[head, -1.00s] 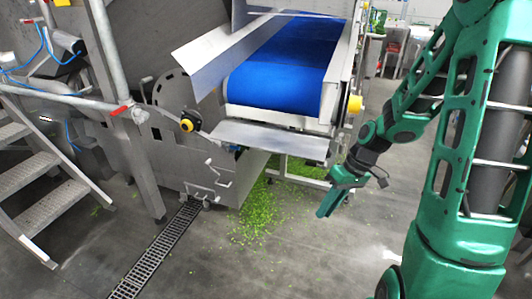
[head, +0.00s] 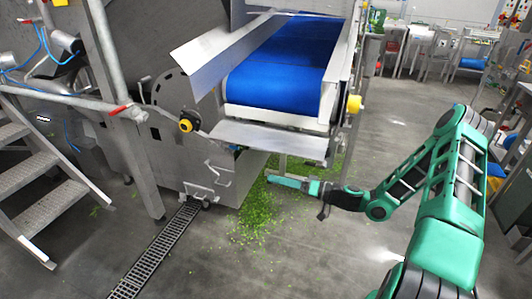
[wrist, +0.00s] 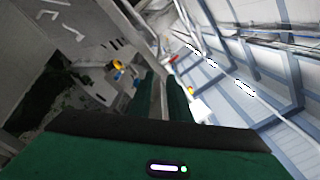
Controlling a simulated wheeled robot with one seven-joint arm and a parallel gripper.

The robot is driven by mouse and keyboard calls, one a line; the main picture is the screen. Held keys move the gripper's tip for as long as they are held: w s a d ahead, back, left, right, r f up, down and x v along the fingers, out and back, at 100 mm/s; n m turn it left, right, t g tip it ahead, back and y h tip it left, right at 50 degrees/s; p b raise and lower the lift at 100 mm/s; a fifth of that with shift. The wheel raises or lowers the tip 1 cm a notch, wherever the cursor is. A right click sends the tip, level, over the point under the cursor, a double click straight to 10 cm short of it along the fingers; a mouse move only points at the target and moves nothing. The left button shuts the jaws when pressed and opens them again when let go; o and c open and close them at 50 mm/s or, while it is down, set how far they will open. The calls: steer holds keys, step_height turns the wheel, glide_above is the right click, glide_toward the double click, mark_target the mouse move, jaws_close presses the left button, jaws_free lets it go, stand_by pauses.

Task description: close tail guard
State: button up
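The tail guard appears to be the bare metal plate (head: 268,138) at the near end of the blue conveyor belt (head: 280,68). It juts outward below the belt end, sloping slightly down, so it looks open. My gripper (head: 274,180) is below the plate's right half in the head view, pointing left, with a visible gap beneath the plate's lower edge. Its fingers are seen edge-on, so I cannot tell whether they are open or shut. I see nothing held. In the wrist view green gripper parts (wrist: 172,95) show, and the plate is not clearly identifiable.
Yellow-centred knobs sit left (head: 186,125) and right (head: 354,104) of the belt end. Green scraps (head: 258,212) litter the floor below. A floor drain (head: 155,252) and metal steps (head: 45,190) lie left.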

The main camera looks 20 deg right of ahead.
mark_target(267, 143)
steer(key=w+d+r+m+t+h, duration=0.2)
steer(key=w+d+m+t, duration=0.2)
steer(key=d+t, duration=0.2)
steer(key=x, duration=1)
steer(key=shift+w+a+f, duration=0.15)
steer(key=shift+w+a, duration=0.05)
steer(key=shift+w, duration=0.15)
jaws_close()
